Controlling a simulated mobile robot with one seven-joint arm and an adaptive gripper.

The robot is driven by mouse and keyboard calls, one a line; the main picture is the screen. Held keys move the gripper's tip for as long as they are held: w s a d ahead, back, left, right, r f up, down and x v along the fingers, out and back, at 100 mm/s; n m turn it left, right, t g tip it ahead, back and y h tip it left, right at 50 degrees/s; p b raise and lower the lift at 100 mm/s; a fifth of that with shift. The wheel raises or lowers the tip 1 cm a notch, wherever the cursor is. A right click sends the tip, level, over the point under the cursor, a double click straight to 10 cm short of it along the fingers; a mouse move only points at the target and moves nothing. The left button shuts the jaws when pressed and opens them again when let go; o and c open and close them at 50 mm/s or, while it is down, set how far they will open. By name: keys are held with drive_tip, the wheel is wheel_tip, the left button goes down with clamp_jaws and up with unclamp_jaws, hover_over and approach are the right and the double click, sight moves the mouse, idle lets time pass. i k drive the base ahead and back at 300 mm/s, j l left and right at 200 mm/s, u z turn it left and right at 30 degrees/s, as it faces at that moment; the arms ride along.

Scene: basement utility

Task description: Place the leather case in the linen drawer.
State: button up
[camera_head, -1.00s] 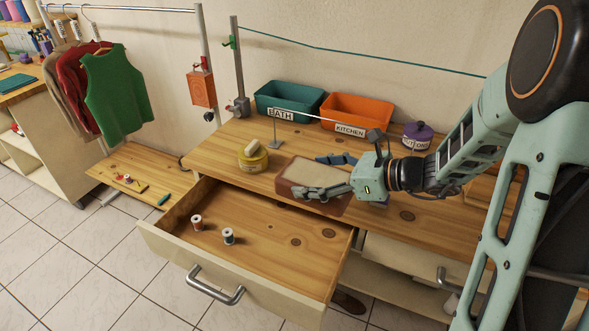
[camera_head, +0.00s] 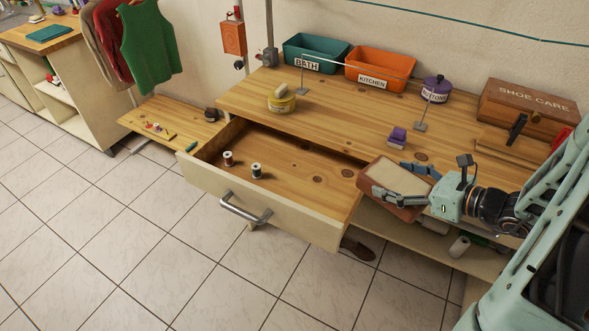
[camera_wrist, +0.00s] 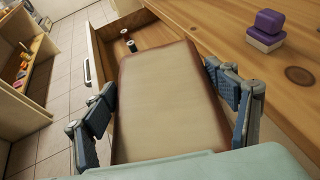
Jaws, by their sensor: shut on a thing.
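The leather case (camera_head: 397,178), brown with a tan top face, is held between the fingers of my gripper (camera_head: 403,182). In the wrist view the case (camera_wrist: 172,100) fills the middle, with a finger of my gripper (camera_wrist: 168,108) along each side. It is tilted and held at the right end of the open drawer, by the counter's front edge. The linen drawer (camera_head: 262,203) is pulled out, with a cream front and a bar handle. Two thread spools (camera_head: 256,170) stand inside it at the left, and the rest of its visible floor is bare.
On the counter (camera_head: 340,120) stand a yellow tin (camera_head: 281,101), a purple block (camera_head: 397,137), a teal BATH bin (camera_head: 315,58), an orange KITCHEN bin (camera_head: 378,75), a purple-lidded pot (camera_head: 436,89) and a SHOE CARE box (camera_head: 526,110). A thin rail (camera_head: 365,69) crosses before the bins.

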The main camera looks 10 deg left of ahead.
sight(313, 200)
drive_tip(key=j, duration=1.15)
drive_tip(key=i+j, duration=0.1)
drive_tip(key=j, duration=0.3)
drive_tip(key=i+j, duration=0.15)
drive_tip(key=j, duration=0.25)
drive_tip(key=i+j+z, duration=0.1)
drive_tip(key=j, duration=0.3)
drive_tip(key=i+j+z, duration=0.15)
drive_tip(key=i+j, duration=0.45)
drive_tip(key=k+l+u, duration=0.1)
drive_tip(key=l, duration=0.5)
